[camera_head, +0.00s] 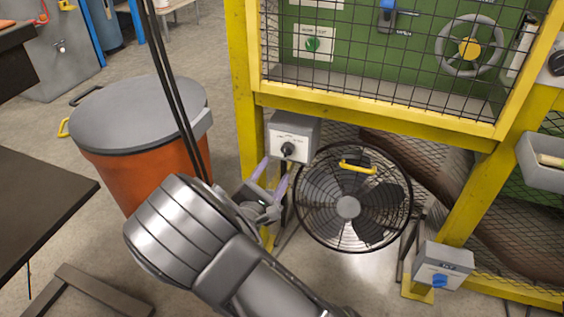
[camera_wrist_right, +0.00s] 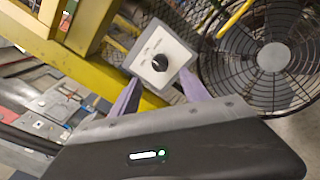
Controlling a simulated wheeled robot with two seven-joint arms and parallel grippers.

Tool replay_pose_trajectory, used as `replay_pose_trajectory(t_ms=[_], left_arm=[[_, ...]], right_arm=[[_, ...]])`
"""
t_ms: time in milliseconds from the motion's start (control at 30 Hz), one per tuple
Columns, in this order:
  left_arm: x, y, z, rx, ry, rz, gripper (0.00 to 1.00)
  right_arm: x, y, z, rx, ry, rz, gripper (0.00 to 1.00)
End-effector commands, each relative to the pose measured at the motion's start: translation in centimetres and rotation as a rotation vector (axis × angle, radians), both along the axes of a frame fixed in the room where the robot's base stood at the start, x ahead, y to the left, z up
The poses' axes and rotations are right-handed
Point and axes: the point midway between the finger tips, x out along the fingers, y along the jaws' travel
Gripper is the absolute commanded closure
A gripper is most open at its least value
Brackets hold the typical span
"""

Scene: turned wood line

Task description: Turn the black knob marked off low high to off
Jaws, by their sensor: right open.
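The black knob (camera_head: 288,149) sits on the pale face of a small grey box (camera_head: 305,130) fixed to the yellow frame. In the right wrist view the knob (camera_wrist_right: 160,62) shows near the middle of its plate, with small print too blurred to read. Which mark the knob points to, I cannot tell. My right gripper (camera_head: 272,167) is open and empty, its two purple fingers just below and in front of the box. In the right wrist view the fingers of my right gripper (camera_wrist_right: 160,78) stand either side below the knob, apart from it. My left gripper is not in view.
A black caged fan (camera_head: 348,207) stands right of the box. An orange bin with a grey lid (camera_head: 140,112) stands to the left. A blue-knobbed box (camera_head: 442,268) is lower right. Yellow frame posts (camera_head: 243,90) and mesh lie behind. A dark table edge (camera_head: 40,205) is at left.

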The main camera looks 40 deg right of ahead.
Motion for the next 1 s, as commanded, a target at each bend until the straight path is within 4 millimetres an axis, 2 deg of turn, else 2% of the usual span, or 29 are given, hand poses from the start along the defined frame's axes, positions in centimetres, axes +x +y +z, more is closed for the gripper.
replay_pose_trajectory(t_ms=[367, 800, 1000], left_arm=[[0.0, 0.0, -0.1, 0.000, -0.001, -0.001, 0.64], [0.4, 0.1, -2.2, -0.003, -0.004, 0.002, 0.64], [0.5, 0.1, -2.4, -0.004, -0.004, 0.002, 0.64]], right_arm=[[0.2, -0.5, 0.0, 0.001, 0.000, -0.003, 0.46], [3.6, -5.4, -0.2, 0.002, -0.002, -0.004, 0.46], [4.4, -6.5, 0.1, 0.003, -0.001, -0.004, 0.46]])
